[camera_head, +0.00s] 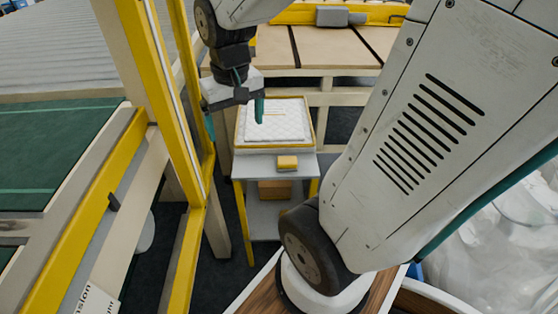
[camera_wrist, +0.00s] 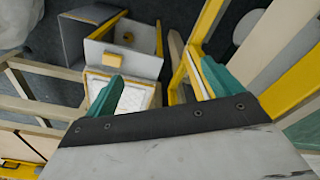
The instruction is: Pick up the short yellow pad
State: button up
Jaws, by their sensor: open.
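The short yellow pad (camera_head: 287,162) lies on the grey front ledge of a small stand, in front of a tray with a white quilted sheet. In the wrist view the pad (camera_wrist: 112,60) shows just beyond the tip of the left teal finger. My gripper (camera_head: 236,115) is open and empty, with its teal fingers apart. In the head view it is up and to the left of the pad, clear of it.
The yellow-edged tray (camera_head: 236,142) holds the white quilted sheet (camera_head: 275,122). A brown box (camera_head: 275,190) sits on the shelf below. A yellow frame post (camera_head: 190,230) stands close on the left. Clear plastic-wrapped material (camera_head: 500,230) is at the right.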

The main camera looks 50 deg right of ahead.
jog(key=w+d+f+m, duration=0.2)
jog(key=w+d+f, duration=0.1)
jog(key=d+f, duration=0.35)
jog(key=m, duration=0.4)
send_over(287, 160)
jog(key=shift+g, duration=0.4)
notch_tip(287, 160, down, 15)
jog(key=shift+f, duration=0.1)
notch_tip(287, 160, down, 6)
jog(key=shift+f, duration=0.65)
jog(key=c, duration=1.1)
